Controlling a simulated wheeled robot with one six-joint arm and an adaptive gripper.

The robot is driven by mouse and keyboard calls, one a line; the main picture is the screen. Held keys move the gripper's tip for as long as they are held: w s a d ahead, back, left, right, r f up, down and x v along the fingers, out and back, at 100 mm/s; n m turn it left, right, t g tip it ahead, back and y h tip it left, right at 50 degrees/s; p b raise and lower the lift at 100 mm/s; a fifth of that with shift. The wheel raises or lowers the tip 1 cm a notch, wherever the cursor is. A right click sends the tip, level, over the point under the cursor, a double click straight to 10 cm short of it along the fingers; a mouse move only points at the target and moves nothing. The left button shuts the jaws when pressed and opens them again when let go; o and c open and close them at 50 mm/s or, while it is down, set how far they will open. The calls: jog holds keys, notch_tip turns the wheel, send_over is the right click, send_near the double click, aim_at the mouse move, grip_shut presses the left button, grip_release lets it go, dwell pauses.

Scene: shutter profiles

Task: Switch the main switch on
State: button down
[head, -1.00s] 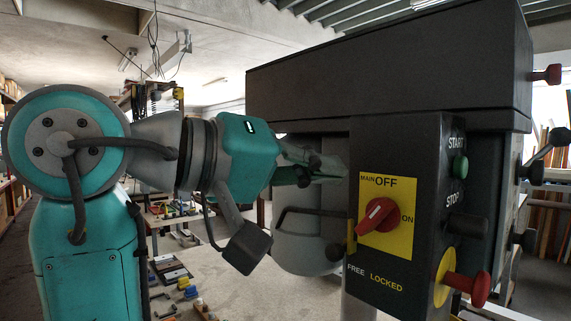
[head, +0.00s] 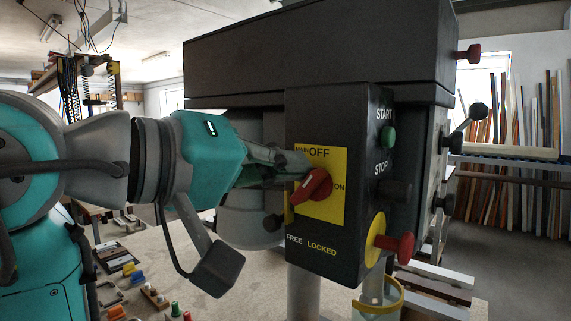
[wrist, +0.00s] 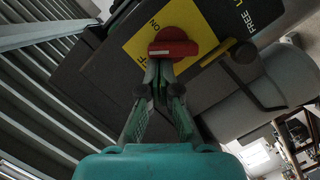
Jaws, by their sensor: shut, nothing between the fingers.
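The main switch is a red rotary knob (head: 316,186) on a yellow plate (head: 328,211) marked MAIN, OFF and ON, on the front of a dark machine panel. The knob sits tilted, its lower end to the left and its upper end to the right. In the wrist view the red knob (wrist: 180,47) lies just beyond the fingertips. My gripper (head: 302,166) is shut and empty, its tips at the upper left side of the knob. Its tips also show in the wrist view (wrist: 160,68). Whether they touch the knob I cannot tell. They partly cover the plate.
A green START button (head: 389,137) and a dark STOP button (head: 393,190) are right of the plate. A red knob (head: 397,244) on a yellow disc sticks out below them. A bench (head: 255,283) with small parts lies below.

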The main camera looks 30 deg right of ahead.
jog(key=shift+s+r+m+t, duration=0.1)
jog(key=shift+s+m+t, duration=0.15)
jog(key=shift+m, duration=0.55)
jog(key=shift+s+d+m+t+y, duration=0.15)
jog(key=shift+m+t+y, duration=0.1)
jog(key=shift+m, duration=0.3)
jog(key=shift+s+d+m+t+y, duration=0.15)
jog(key=shift+m+y, duration=0.1)
jog(key=shift+m, duration=0.3)
jog(key=m, duration=0.2)
jog(key=s+m+t, duration=0.1)
jog(key=shift+d+m+y, duration=0.15)
jog(key=shift+m+y, duration=0.25)
jog(key=shift+w+r, duration=0.1)
jog(key=shift+r, duration=0.55)
jog(key=r, duration=0.2)
jog(key=shift+w+a+r, duration=0.15)
jog(key=shift+a+r, duration=0.2)
jog(key=v, duration=0.9)
jog(key=shift+a, duration=0.25)
